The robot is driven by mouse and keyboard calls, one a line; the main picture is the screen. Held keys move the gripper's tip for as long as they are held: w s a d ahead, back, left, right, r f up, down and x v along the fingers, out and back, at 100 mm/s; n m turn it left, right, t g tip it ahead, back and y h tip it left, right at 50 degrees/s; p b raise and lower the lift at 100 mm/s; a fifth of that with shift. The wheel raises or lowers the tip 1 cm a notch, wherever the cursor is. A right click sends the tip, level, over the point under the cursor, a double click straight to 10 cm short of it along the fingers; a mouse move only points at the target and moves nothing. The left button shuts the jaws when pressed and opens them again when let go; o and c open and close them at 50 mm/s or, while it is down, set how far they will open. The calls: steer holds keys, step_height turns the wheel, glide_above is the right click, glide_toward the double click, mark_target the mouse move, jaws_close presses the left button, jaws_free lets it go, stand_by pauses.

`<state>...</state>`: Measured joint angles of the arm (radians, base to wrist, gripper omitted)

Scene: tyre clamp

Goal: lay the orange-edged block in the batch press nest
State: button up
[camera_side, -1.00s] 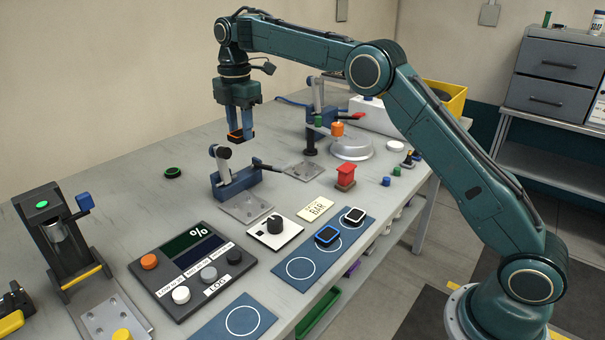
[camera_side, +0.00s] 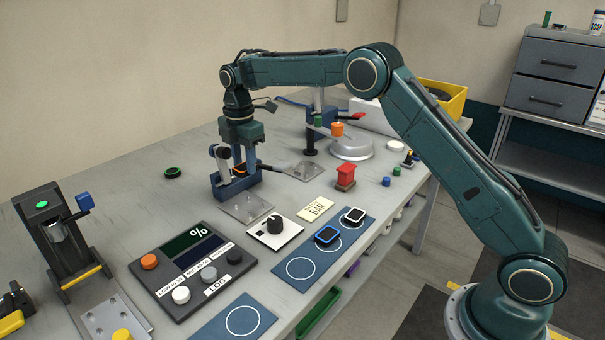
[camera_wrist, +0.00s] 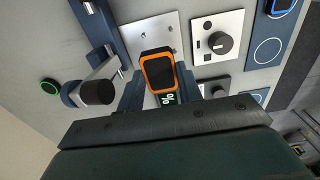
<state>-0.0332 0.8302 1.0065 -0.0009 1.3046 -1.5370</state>
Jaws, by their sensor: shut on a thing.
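The orange-edged block (camera_wrist: 160,73) has a dark face and is held between the fingers of my gripper (camera_side: 243,163). Its orange edge shows in the side view (camera_side: 239,171), low over the middle blue clamp fixture (camera_side: 236,186). The fixture has a grey lever with a dark round tip (camera_wrist: 96,92), left of the block in the wrist view. A drilled metal plate (camera_side: 246,207) lies in front of the fixture; it also shows in the wrist view (camera_wrist: 150,32). No label marks the batch press nest. I cannot tell whether the block touches anything below.
A knob panel (camera_side: 275,231) and a button console (camera_side: 190,270) stand in front. A green-ringed disc (camera_side: 173,172) lies on the left. Blue-edged (camera_side: 327,236) and white-edged (camera_side: 354,215) blocks sit on a blue mat. A lever stand with a green light (camera_side: 60,235) is far left.

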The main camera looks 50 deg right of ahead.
mark_target(249, 208)
steer(key=shift+f, duration=5.4)
steer(key=shift+f, duration=0.1)
steer(key=o, duration=1)
step_height(249, 208, up, 11)
steer(key=shift+r, duration=0.65)
